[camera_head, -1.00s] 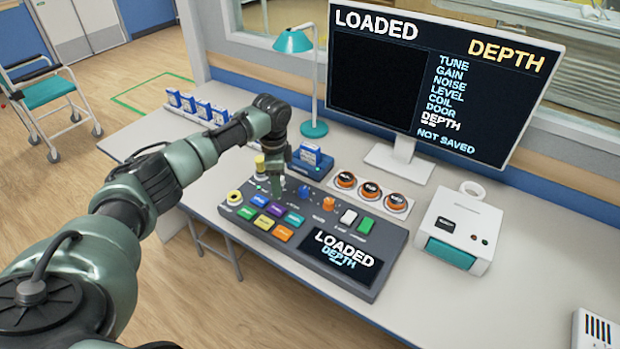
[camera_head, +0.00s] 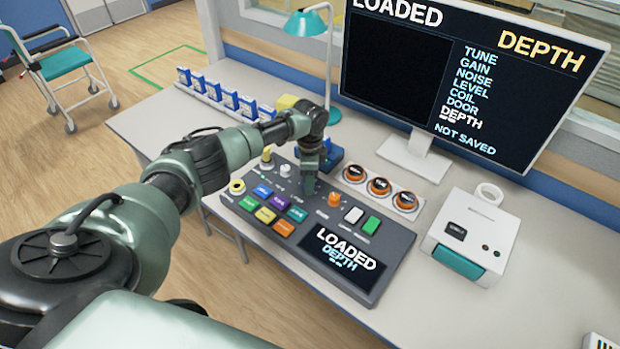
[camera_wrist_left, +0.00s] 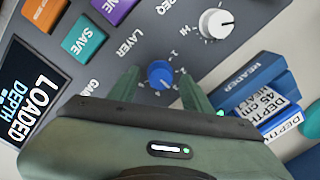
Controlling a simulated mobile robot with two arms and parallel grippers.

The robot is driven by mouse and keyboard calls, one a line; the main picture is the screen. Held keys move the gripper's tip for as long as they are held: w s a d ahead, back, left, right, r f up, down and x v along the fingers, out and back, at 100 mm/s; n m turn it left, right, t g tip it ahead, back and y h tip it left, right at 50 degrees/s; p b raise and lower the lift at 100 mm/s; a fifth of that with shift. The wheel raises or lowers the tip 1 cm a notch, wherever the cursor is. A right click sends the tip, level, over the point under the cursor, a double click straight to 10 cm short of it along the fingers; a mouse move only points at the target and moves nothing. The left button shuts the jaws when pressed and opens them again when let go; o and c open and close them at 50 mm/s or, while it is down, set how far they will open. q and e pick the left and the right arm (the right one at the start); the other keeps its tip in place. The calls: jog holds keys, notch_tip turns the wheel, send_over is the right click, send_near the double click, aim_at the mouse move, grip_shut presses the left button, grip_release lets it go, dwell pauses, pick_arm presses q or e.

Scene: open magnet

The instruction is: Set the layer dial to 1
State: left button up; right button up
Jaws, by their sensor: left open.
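The layer dial (camera_wrist_left: 160,73) is a small blue knob beside the printed word LAYER, with small numbers around it, in the left wrist view. Its exact setting is too small to read. My left gripper (camera_wrist_left: 160,80) is open, with one finger on each side of the dial; I cannot tell whether they touch it. In the head view my left gripper (camera_head: 309,187) points down at the control console (camera_head: 395,262) and hides the dial. The console screen (camera_head: 342,257) reads LOADED and DEPTH. My right gripper is not in view.
A white knob (camera_wrist_left: 216,24) and coloured keys (camera_head: 265,214) lie close to the dial. An orange knob (camera_head: 334,200) is to the right. Blue labelled blocks (camera_wrist_left: 262,90) stand close by the right finger. A monitor (camera_head: 470,90) and white box (camera_head: 470,235) are farther right.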

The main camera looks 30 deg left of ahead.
pick_arm(q)
jog(key=shift+f, duration=0.1)
grip_shut()
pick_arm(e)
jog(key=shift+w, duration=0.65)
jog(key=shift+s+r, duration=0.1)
